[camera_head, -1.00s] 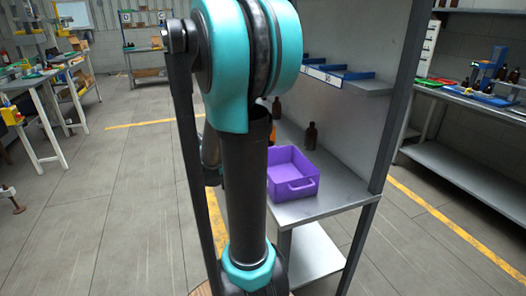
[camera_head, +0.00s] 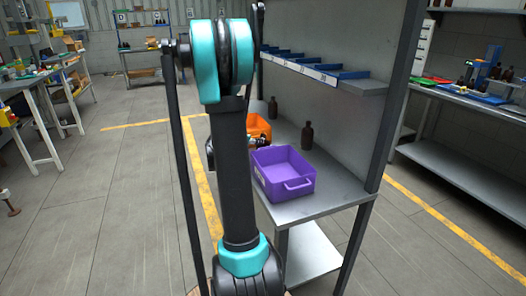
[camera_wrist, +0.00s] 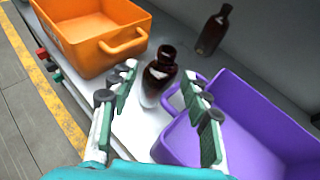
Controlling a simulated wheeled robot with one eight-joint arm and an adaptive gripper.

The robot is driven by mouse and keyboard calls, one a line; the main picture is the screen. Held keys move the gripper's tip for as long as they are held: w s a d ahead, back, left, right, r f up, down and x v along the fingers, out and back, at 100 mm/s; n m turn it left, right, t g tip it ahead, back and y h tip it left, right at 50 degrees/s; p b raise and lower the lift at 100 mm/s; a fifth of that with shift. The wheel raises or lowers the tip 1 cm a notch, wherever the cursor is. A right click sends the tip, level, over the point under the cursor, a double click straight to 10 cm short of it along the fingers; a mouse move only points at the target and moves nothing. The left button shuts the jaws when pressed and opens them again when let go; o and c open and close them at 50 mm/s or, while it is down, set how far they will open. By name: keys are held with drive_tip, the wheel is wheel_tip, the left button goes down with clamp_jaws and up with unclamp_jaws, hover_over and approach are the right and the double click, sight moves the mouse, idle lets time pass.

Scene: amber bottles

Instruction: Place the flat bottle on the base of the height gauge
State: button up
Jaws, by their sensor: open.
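In the wrist view, a dark amber bottle (camera_wrist: 160,74) stands upright on the grey shelf between two bins. My gripper (camera_wrist: 160,82) is open, with one finger on each side of this bottle in the picture; I cannot tell if either touches it. A second amber bottle (camera_wrist: 213,30) stands farther back; one also stands behind the purple bin in the head view (camera_head: 307,136). Another dark bottle (camera_head: 272,108) stands farther along the shelf. I cannot tell which is the flat bottle. A blue upright device (camera_head: 490,62) on the right bench may be the height gauge; it is too small to be sure.
A purple bin (camera_head: 290,192) sits at the shelf's near end, close to my right finger in the wrist view. An orange bin (camera_wrist: 75,48) is at the left. A rack post (camera_head: 393,110) and upper shelf with blue trays (camera_head: 340,73) stand close by. Grey floor is open at left.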

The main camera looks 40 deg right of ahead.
sight(263, 147)
drive_tip(key=shift+s+d+x, duration=0.1)
drive_tip(key=shift+s+x, duration=0.05)
drive_tip(key=shift+x, duration=1.7)
drive_tip(key=shift+s+d+x, duration=0.1)
drive_tip(key=shift+s+x, duration=0.05)
drive_tip(key=shift+x, duration=1.65)
drive_tip(key=shift+r, duration=0.25)
clamp_jaws()
